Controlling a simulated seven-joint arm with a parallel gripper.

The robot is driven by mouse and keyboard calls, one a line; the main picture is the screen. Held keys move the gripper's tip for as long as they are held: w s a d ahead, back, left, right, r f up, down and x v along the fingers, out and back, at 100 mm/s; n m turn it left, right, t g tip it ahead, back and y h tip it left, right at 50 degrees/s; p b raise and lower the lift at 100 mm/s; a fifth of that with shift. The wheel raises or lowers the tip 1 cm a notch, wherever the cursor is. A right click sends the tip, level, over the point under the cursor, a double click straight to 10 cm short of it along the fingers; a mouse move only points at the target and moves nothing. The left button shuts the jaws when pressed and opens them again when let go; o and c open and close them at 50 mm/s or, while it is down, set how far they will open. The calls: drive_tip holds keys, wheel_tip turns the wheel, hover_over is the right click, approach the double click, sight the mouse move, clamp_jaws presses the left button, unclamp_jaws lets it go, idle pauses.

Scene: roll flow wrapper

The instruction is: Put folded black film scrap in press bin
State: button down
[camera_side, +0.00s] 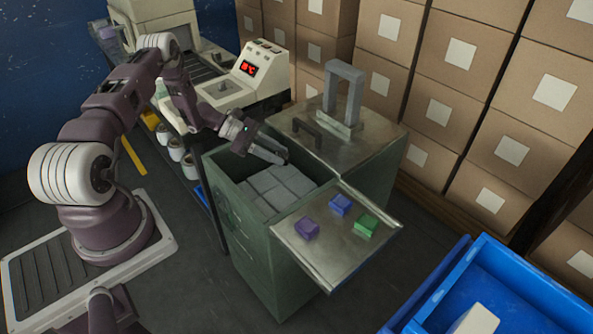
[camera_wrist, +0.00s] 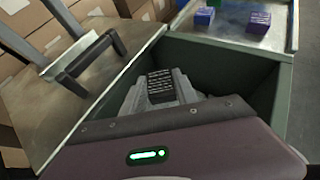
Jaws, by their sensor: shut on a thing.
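My gripper (camera_side: 272,152) reaches over the open top of the green press bin (camera_side: 245,240), near its back rim. In the wrist view my gripper (camera_wrist: 160,90) points down into the bin (camera_wrist: 284,95). Its grey fingers are shut on the folded black film scrap (camera_wrist: 160,84), a dark block with fine pale stripes. In the side view the scrap cannot be made out at the fingertips. Grey blocks (camera_side: 275,187) cover the inside of the bin below the gripper.
A metal lid with a grey upright frame (camera_side: 343,95) and a dark handle stands behind the bin. A front shelf (camera_side: 330,255) holds purple (camera_side: 306,229), blue (camera_side: 340,204) and green (camera_side: 366,226) blocks. Blue crates (camera_side: 500,285) stand at right. Cartons (camera_side: 460,54) line the back.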

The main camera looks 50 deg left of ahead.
drive_tip(key=shift+f, duration=0.1)
drive_tip(key=c, duration=0.9)
unclamp_jaws()
drive_tip(key=shift+o, duration=0.2)
drive_tip(key=v, duration=0.7)
drive_tip(key=s+d+r+m+g+y, duration=0.25)
drive_tip(key=d+r+m, duration=0.55)
drive_tip(key=r, duration=0.5)
drive_tip(key=s+d+r+m+g+y, duration=0.15)
drive_tip(key=d+r+m+g, duration=0.3)
drive_tip(key=d+r, duration=0.65)
drive_tip(key=s+d+r+m+t+y, duration=0.1)
drive_tip(key=s+r+m, duration=0.1)
drive_tip(key=s+m, duration=0.2)
drive_tip(key=s+d+r+m+t+y, duration=0.2)
drive_tip(key=s+r+m, duration=0.1)
drive_tip(key=s, duration=0.7)
drive_tip(key=s+d+r+m+t+y, duration=0.2)
drive_tip(key=s+r+m, duration=0.1)
drive_tip(key=s+m, duration=0.3)
drive_tip(key=shift+s+d+r, duration=0.2)
drive_tip(key=shift+s+d, duration=0.05)
drive_tip(key=shift+s, duration=0.65)
